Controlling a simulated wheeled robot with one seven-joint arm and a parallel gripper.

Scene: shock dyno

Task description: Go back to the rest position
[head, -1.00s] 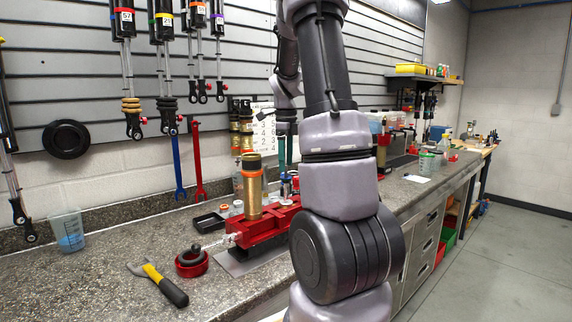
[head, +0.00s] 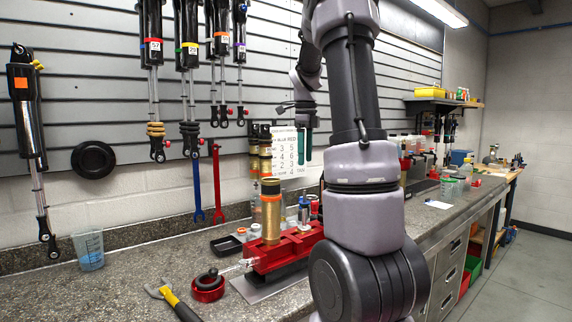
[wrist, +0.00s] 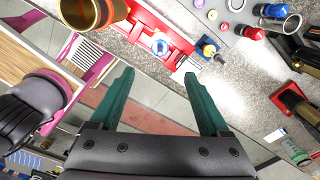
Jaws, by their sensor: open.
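My gripper (head: 304,146) hangs above the workbench in front of the slatted wall, its two green fingers pointing down. In the wrist view the green fingers (wrist: 165,100) are spread wide with nothing between them. A red vise (head: 280,252) sits on the bench below and left of my gripper in the head view. A gold-coloured cylinder (head: 270,212) stands upright at the vise. In the wrist view the red vise (wrist: 150,32) and the gold cylinder (wrist: 88,12) lie beyond the fingertips, apart from them. My arm hides part of the bench behind it.
Shock absorbers (head: 153,75) hang on the wall. A shelf (head: 440,102) juts out at right. Floor (head: 530,270) is clear at right.

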